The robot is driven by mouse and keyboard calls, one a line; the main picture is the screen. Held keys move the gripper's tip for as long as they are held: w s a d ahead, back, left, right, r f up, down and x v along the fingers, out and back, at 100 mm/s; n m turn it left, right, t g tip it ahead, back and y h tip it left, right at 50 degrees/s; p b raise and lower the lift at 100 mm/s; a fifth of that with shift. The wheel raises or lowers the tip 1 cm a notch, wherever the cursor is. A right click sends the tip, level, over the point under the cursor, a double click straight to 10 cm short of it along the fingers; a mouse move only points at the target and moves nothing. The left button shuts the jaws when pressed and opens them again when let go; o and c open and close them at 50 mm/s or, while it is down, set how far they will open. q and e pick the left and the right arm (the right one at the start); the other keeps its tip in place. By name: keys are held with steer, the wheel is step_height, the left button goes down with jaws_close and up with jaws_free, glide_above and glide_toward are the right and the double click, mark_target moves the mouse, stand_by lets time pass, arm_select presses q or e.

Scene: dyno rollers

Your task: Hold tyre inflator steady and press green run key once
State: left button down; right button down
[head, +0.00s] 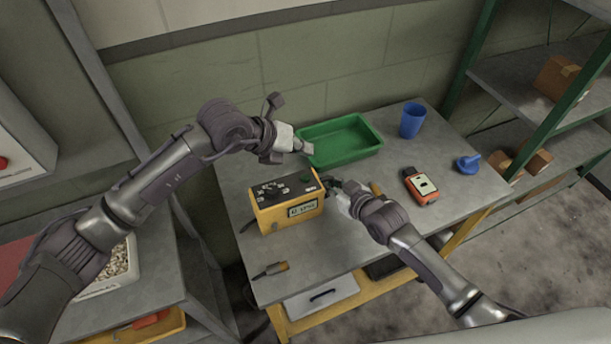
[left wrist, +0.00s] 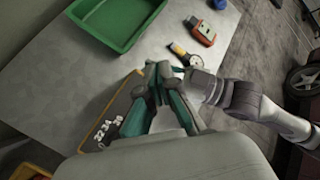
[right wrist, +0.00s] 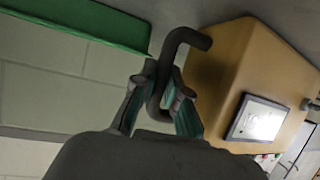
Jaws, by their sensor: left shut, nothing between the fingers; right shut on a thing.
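The tyre inflator (head: 285,208) is a yellow box standing on the grey table, with a dark key panel on top and a lit display on its front. A small green key (head: 304,178) shows at the panel's right end. My left gripper (head: 307,149) is shut and empty, above and behind that end; in the left wrist view its fingers (left wrist: 163,85) hide part of the panel, and I cannot make out the green key. My right gripper (head: 334,185) is at the box's right side. In the right wrist view it is shut on a dark bent handle (right wrist: 165,75) beside the yellow box.
A green tray (head: 340,141) lies behind the inflator. A blue cup (head: 412,120), an orange meter (head: 420,186) and a blue object (head: 467,164) stand to the right. The table's front right is mostly clear.

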mark_target(303, 178)
arm_select(q)
steer(key=shift+f, duration=3.2)
steer(key=shift+f, duration=0.15)
steer(key=shift+f, duration=0.3)
steer(key=shift+f, duration=0.4)
steer(key=shift+r, duration=0.8)
steer(key=shift+r, duration=2.55)
